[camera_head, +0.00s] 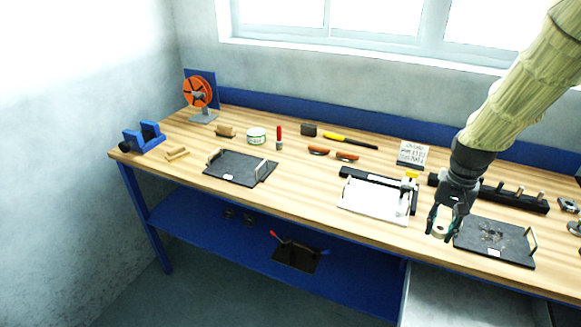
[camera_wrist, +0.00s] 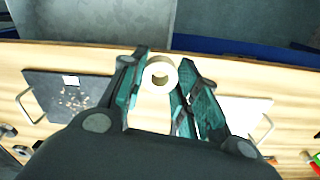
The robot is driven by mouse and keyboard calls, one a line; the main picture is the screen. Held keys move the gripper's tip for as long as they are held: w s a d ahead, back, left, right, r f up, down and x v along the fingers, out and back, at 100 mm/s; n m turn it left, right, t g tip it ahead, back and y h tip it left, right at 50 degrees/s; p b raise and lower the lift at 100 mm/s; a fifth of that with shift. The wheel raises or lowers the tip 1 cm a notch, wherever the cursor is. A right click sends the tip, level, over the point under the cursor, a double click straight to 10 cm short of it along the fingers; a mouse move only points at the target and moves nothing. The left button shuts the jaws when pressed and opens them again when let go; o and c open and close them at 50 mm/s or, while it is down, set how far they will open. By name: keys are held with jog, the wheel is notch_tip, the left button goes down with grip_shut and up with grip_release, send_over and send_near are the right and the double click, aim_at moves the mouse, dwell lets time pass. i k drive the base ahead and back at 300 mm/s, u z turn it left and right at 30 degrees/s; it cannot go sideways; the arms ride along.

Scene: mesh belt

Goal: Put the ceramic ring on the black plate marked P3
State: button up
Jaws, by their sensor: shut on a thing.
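The ceramic ring (camera_head: 439,230) is a small cream ring, held between the fingertips of my gripper (camera_head: 441,222). In the wrist view the ring (camera_wrist: 158,86) sits between the teal fingers of my gripper (camera_wrist: 159,72), its hole facing the camera. Another black plate (camera_head: 238,167) lies at the left of the bench. Both carry small white labels, too small to read. The ring is above the bench's front part, off the plates.
A white plate (camera_head: 370,204) with a handle lies just left of my gripper. A black rack with pegs (camera_head: 515,199) stands behind the right plate. Several tools, a white tub (camera_head: 257,135) and an orange spool (camera_head: 198,91) stand farther left. The bench's front edge is close to my gripper.

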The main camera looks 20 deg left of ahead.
aim_at(238, 167)
jog(key=u, duration=2.3)
jog(key=i, duration=2)
jog(key=z, duration=1.95)
